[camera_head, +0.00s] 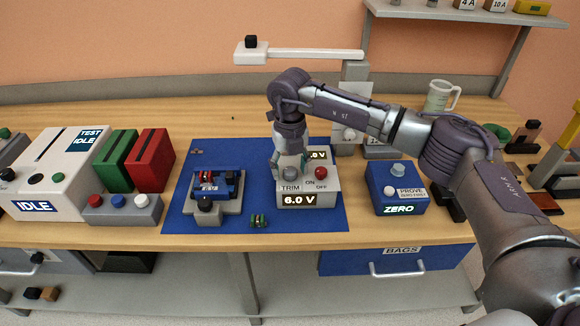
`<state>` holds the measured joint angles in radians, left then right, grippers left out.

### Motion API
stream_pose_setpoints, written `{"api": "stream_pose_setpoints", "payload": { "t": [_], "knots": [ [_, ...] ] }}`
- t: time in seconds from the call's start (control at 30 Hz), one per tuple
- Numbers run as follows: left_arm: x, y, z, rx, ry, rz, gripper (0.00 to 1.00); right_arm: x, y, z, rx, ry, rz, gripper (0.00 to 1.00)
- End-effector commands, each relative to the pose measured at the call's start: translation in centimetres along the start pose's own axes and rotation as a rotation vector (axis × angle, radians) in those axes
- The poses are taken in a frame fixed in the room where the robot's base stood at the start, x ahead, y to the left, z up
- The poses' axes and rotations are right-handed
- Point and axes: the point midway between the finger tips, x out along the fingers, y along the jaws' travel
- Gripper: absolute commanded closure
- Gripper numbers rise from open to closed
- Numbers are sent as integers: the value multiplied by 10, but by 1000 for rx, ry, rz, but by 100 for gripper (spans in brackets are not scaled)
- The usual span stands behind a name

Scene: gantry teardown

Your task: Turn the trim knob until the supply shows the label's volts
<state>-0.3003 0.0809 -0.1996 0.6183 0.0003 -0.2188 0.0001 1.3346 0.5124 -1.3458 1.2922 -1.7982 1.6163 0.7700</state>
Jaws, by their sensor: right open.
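The power supply (333,186) is a light grey box on the blue mat. Its front display (298,200) reads 6.0 V. A grey trim knob (290,173) marked TRIM is on its sloped face, with a red button (321,174) to its right near the words ON and OFF. A dark label (319,155) on its upper part shows ".0 V"; its first digit is hidden by my gripper. My right gripper (289,163) points down over the trim knob and is open. I cannot tell whether its fingers touch the knob. My left gripper is out of view.
The blue mat (260,180) holds a grey fixture (215,207) and a small green part (259,221) left of the supply. A blue PROVE box (399,196) showing ZERO stands to the right. A white TEST box (60,170) showing IDLE stands at the left.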

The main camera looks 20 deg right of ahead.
Motion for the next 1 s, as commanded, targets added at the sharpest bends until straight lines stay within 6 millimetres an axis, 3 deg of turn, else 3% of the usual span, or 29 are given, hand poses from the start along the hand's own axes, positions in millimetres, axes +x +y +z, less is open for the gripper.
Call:
{"api": "stream_pose_setpoints", "payload": {
  "t": [0.6, 1.0],
  "knots": [
    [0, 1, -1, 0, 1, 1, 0, -107, 0, 1, 2, -3, 1, 39],
    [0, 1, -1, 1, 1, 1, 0, -119, 0, 0, 1, -2, 1, 39]
  ]
}}
